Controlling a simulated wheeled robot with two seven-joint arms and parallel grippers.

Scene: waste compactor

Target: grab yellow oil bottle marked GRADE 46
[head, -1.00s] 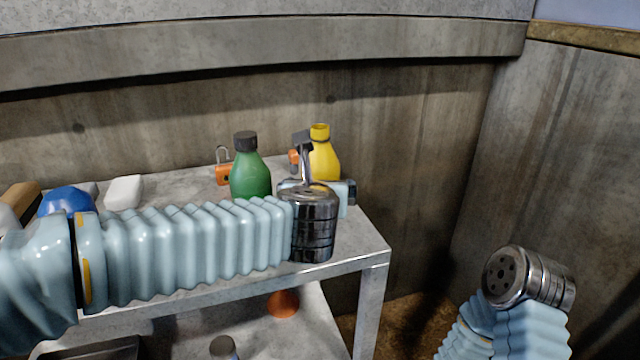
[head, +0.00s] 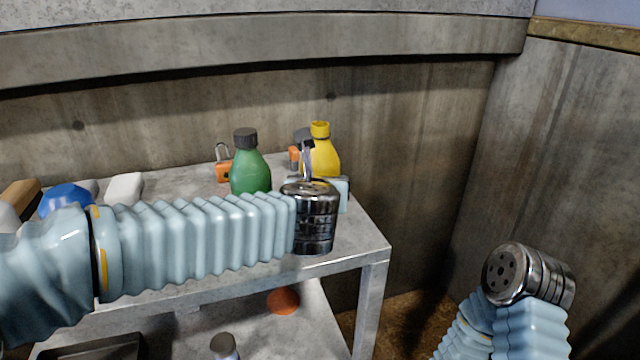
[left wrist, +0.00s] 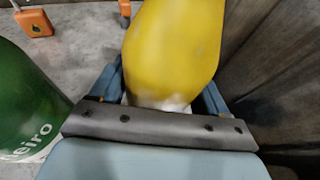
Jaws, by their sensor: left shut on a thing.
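The yellow oil bottle (head: 325,158) with a yellow cap stands near the back right of the grey metal table, partly hidden behind my left wrist. It fills the top middle of the left wrist view (left wrist: 172,50), between the two fingers. No GRADE 46 marking can be read from here. My left gripper (left wrist: 165,92) is shut on the yellow bottle, with a finger on each side of its body. In the head view the gripper is mostly hidden by my own wrist. My right arm shows at the lower right, but its gripper is out of view.
A green bottle (head: 250,170) with a dark cap stands close left of the yellow one. Orange padlocks (head: 223,171) lie behind them near the wall. A blue object (head: 66,199) and a white block (head: 124,188) lie further left. The concrete wall is close behind.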

